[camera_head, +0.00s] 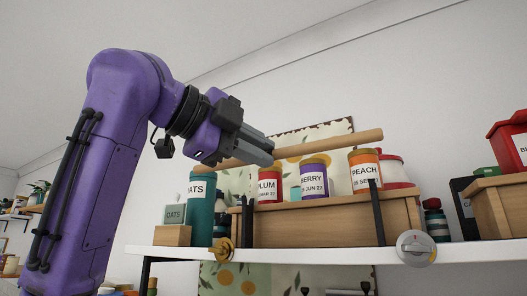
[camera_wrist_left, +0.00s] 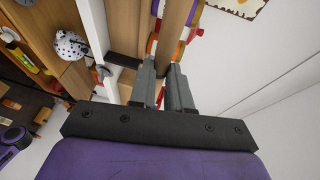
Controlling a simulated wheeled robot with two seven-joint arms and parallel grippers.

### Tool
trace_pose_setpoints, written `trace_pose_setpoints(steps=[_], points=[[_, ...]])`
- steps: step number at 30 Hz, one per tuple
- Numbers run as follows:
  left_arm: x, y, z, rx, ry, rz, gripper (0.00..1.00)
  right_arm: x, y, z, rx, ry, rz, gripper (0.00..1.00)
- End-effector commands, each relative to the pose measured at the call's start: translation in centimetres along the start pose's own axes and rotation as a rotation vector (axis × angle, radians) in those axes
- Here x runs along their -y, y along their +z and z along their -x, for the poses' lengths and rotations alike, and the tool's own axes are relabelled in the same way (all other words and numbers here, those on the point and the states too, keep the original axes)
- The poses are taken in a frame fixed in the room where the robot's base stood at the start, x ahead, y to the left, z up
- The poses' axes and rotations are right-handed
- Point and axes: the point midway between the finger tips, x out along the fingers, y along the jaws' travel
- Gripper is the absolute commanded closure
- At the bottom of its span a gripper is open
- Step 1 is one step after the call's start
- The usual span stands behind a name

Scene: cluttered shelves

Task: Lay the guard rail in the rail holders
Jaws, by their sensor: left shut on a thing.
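The guard rail (camera_head: 335,143), a long round wooden rod, is in my left gripper (camera_head: 262,150). The gripper is shut on it near its left part, and the rail runs right, tilted slightly up, above the labelled jars. In the left wrist view the rail (camera_wrist_left: 178,25) passes up from between the fingers (camera_wrist_left: 164,85). Two dark upright rail holders stand in front of the wooden box: the left holder (camera_head: 247,222) and the right holder (camera_head: 377,212). The rail is above both holders and apart from them. My right gripper is not in view.
A wooden box (camera_head: 315,226) on the white shelf (camera_head: 330,256) carries jars labelled plum (camera_head: 269,186), berry (camera_head: 314,181) and peach (camera_head: 364,170). A teal oats canister (camera_head: 201,205) stands left of it. A dial (camera_head: 415,247) and a brass piece (camera_head: 222,250) sit at the shelf front.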

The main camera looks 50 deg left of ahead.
Motion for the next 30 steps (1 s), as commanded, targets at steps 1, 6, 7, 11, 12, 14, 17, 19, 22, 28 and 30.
trace_pose_setpoints(steps=[1, 6, 7, 11, 12, 14, 17, 19, 22, 28, 30], points=[[0.0, -0.3, -0.4, -0.009, 0.002, -0.001, 1.0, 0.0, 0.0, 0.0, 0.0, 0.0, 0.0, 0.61], [0.2, -0.6, -0.7, -0.022, 0.018, 0.002, 1.0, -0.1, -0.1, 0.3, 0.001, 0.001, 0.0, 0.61], [0.3, -0.4, -0.6, -0.022, 0.027, 0.006, 1.0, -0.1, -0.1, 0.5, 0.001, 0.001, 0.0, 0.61], [0.2, 0.3, -1.5, -0.016, 0.035, 0.01, 1.0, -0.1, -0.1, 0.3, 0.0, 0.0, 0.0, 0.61], [0.2, 0.5, -1.9, -0.014, 0.035, 0.011, 1.0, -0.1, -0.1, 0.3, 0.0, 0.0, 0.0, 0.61], [0.3, 0.8, -2.5, -0.013, 0.034, 0.011, 1.0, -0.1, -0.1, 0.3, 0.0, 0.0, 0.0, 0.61], [0.4, 1.3, -3.7, -0.013, 0.035, 0.012, 1.0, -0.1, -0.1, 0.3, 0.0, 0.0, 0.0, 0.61], [0.5, 1.5, -4.5, -0.014, 0.034, 0.01, 1.0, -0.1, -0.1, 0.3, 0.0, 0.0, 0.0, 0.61], [0.6, 1.9, -5.6, -0.015, 0.034, 0.011, 1.0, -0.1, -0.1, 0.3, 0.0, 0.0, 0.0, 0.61], [0.8, 2.7, -7.8, -0.014, 0.034, 0.01, 1.0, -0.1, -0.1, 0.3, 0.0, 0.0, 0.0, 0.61], [0.8, 3.0, -8.4, -0.015, 0.033, 0.01, 1.0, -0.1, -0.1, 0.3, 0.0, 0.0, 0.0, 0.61]])
